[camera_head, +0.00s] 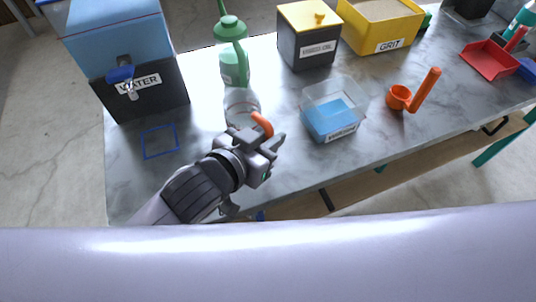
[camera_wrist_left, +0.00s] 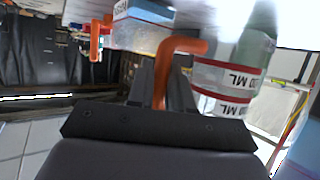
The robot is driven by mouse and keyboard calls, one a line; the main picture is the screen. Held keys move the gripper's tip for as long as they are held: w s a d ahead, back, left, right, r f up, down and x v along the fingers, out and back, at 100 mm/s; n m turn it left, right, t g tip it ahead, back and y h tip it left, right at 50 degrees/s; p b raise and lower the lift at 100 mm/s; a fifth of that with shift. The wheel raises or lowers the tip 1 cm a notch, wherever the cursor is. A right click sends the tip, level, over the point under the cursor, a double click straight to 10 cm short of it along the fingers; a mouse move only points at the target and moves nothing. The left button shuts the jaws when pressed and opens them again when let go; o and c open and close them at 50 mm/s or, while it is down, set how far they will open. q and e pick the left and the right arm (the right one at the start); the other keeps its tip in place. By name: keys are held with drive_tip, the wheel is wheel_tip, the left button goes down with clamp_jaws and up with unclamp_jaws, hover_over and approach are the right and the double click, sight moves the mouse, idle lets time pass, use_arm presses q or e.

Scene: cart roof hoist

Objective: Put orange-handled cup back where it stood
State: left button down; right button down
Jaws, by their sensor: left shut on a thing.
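The orange-handled cup (camera_head: 240,104) is a clear measuring cup with an orange handle (camera_head: 262,124). In the left wrist view the cup (camera_wrist_left: 222,88) shows red bands and "ML" lettering. My left gripper (camera_head: 263,141) is shut on the orange handle, at the cup's near side. The cup is in front of the green-topped bottle (camera_head: 234,66); whether it touches the counter (camera_head: 215,205) I cannot tell. A blue square outline (camera_head: 160,141) is marked on the counter to the left, below the water dispenser (camera_head: 140,85), and is empty. My right gripper is not in view.
A clear-and-blue bin (camera_head: 330,118) stands right of the cup, with an orange scoop (camera_head: 398,97) beyond it. A dark box with a yellow lid (camera_head: 307,52) and a yellow grit box (camera_head: 385,30) stand behind. A red dustpan (camera_head: 488,60) lies far right.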

use_arm(q)
drive_tip(key=shift+f+b, duration=0.4)
drive_tip(key=shift+f, duration=2.4)
drive_tip(key=shift+f, duration=0.1)
drive_tip(key=c, duration=1)
unclamp_jaws()
